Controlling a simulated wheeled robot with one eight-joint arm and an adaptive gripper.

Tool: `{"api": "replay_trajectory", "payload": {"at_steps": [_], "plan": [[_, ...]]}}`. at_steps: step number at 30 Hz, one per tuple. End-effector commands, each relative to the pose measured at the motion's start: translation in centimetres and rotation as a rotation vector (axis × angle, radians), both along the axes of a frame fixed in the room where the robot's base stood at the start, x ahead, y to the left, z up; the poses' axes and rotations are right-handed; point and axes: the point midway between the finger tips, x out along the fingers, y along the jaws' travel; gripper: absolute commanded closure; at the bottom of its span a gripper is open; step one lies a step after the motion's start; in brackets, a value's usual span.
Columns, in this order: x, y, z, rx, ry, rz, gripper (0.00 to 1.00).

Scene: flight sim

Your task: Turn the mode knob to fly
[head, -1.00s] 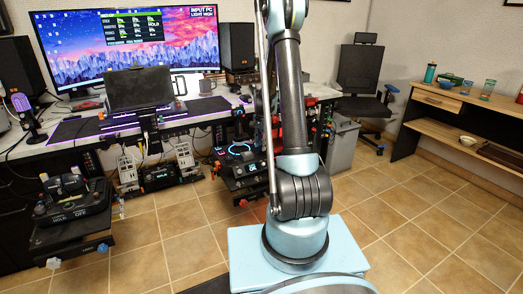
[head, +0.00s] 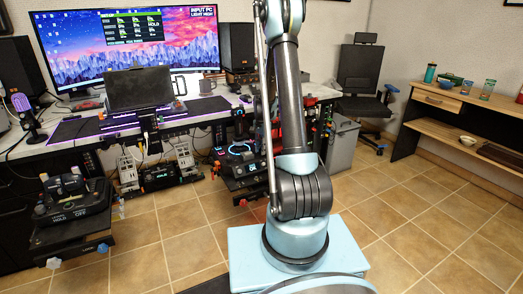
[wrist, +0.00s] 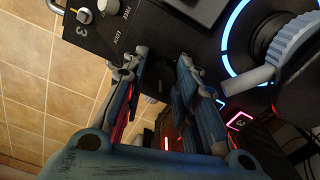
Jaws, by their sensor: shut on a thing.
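In the wrist view my gripper (wrist: 160,68) reaches onto a dark control panel (wrist: 205,45). Its fingers are shut on a small dark part between the fingertips, which I take to be the mode knob. The fingers hide most of it, and I cannot read its pointer or its labels. The panel, with its glowing blue ring, also shows in the head view (head: 232,172) under the desk's right end. My gripper cannot be made out in the head view.
A grey ribbed wheel (wrist: 292,40) is on the right. In the head view, a desk with a monitor (head: 140,45) stands behind. Tiled floor (head: 180,235) is open left of my base.

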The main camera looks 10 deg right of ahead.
Motion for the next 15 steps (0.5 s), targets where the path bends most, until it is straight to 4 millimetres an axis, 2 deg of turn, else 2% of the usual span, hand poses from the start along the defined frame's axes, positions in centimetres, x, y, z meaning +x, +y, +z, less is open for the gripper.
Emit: {"api": "replay_trajectory", "payload": {"at_steps": [8, 15], "plan": [[-0.02, 0.06, 0.01, 0.003, 0.001, 0.080, 0.97], [-0.02, 0.05, 0.02, 0.003, 0.001, 0.259, 0.97]]}}
